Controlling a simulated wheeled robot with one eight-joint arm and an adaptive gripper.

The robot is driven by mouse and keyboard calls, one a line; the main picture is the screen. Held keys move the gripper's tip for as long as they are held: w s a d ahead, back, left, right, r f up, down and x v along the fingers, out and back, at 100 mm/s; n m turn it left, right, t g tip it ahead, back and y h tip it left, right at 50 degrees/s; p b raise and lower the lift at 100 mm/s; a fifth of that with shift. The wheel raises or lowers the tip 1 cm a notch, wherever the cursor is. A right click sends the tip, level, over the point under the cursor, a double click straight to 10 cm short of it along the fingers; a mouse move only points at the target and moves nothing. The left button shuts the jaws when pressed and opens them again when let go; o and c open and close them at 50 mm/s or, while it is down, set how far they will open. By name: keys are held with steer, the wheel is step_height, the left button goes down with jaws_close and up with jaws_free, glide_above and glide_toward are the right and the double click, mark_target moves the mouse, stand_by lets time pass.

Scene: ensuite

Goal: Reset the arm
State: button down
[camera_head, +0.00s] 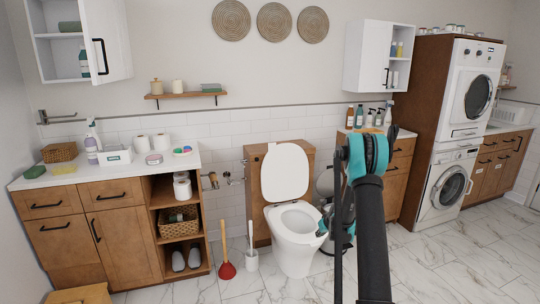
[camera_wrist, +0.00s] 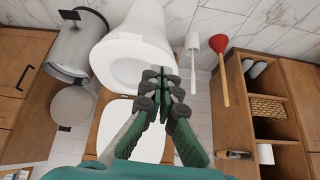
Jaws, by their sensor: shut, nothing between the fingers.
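My arm (camera_head: 371,215) reaches forward at the right of the middle in the head view, bent at a teal joint (camera_head: 368,155). My gripper (camera_head: 323,223) hangs down in front of the toilet's right side and is partly hidden by the arm. In the wrist view my gripper (camera_wrist: 161,76) has its fingers together with nothing between them. It points toward the toilet (camera_wrist: 132,62), apart from it as far as I can tell. The toilet (camera_head: 297,222) stands with its lid (camera_head: 285,174) raised.
A red plunger (camera_head: 226,268) and a toilet brush (camera_head: 252,258) stand left of the toilet. A metal bin (camera_wrist: 75,45) stands on its other side. A wooden counter (camera_head: 100,178) is at left; stacked washers (camera_head: 460,130) are at right.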

steer(key=s+a+r+m+g+h, duration=0.1)
steer(key=s+a+r, duration=0.1)
steer(key=s+r, duration=0.8)
steer(key=s+a+r, duration=0.3)
steer(key=s+r, duration=0.5)
steer(key=s, duration=0.3)
steer(key=s+m+g+h, duration=0.1)
steer(key=s, duration=2.4)
steer(key=shift+s+a+m, duration=0.15)
steer(key=shift+m, duration=0.25)
steer(key=shift+r, duration=0.1)
